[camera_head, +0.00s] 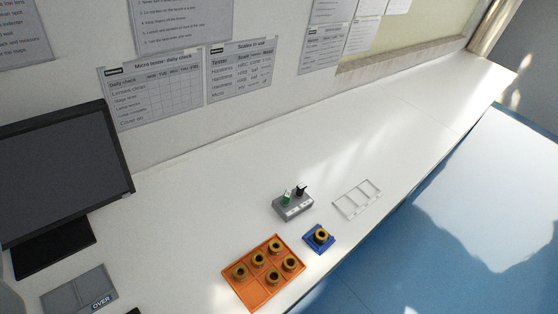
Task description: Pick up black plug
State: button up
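A small black plug (301,190) stands upright in the right side of a grey block (293,209) on the white bench. A green plug (287,197) stands close to its left in the same block. The block has pale labels on its front, too small to read. My gripper is not visible in this view, so its opening and distance from the plug do not show.
An orange tray (259,304) with several brass rings lies in front of the block. A blue holder (312,247) with one ring sits nearby, and a white frame (339,205) lies to the right. A dark monitor (60,165) stands left. The white bench (400,145) is clear farther back.

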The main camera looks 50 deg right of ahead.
aim_at(301, 187)
jog(key=z, duration=0.25)
jog(key=i, duration=0.85)
jog(key=z, duration=0.6)
